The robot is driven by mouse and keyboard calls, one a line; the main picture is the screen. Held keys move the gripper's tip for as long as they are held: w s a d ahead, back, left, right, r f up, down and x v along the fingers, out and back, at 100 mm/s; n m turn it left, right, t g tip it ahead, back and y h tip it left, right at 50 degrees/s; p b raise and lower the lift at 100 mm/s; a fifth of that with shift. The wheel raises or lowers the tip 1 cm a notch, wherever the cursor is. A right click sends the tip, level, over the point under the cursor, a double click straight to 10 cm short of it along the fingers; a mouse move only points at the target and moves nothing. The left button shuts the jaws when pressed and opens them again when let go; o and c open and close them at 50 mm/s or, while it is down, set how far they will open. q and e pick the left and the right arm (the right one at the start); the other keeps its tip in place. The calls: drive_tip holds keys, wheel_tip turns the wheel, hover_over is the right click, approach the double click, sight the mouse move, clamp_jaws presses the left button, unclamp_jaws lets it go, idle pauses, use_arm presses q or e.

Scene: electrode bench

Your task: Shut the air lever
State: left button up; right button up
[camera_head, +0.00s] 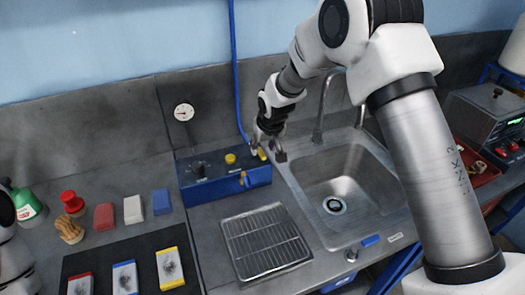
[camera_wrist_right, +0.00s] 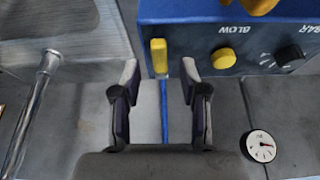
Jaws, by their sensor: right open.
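The air lever is a small yellow handle (camera_head: 262,154) at the back right corner of the blue air box (camera_head: 226,184), where the blue hose comes down. In the right wrist view the yellow lever (camera_wrist_right: 159,57) points along the line of the blue hose. My right gripper (camera_head: 268,155) is open above that corner. In the wrist view its two fingertips (camera_wrist_right: 160,70) stand apart on either side of the lever, with gaps on both sides and nothing held. My left gripper is not in view; part of my left arm shows at the left edge.
A yellow BLOW button (camera_wrist_right: 223,58) and a black knob (camera_wrist_right: 289,57) sit on the box beside the lever. A sink (camera_head: 345,185) with a tap (camera_head: 323,105) is to the right. A round gauge (camera_head: 184,112) is on the back wall. A wire rack (camera_head: 265,243) lies in front.

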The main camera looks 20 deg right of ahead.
drive_tip(key=v, duration=0.9)
drive_tip(key=shift+f, duration=0.1)
drive_tip(key=shift+s, duration=0.1)
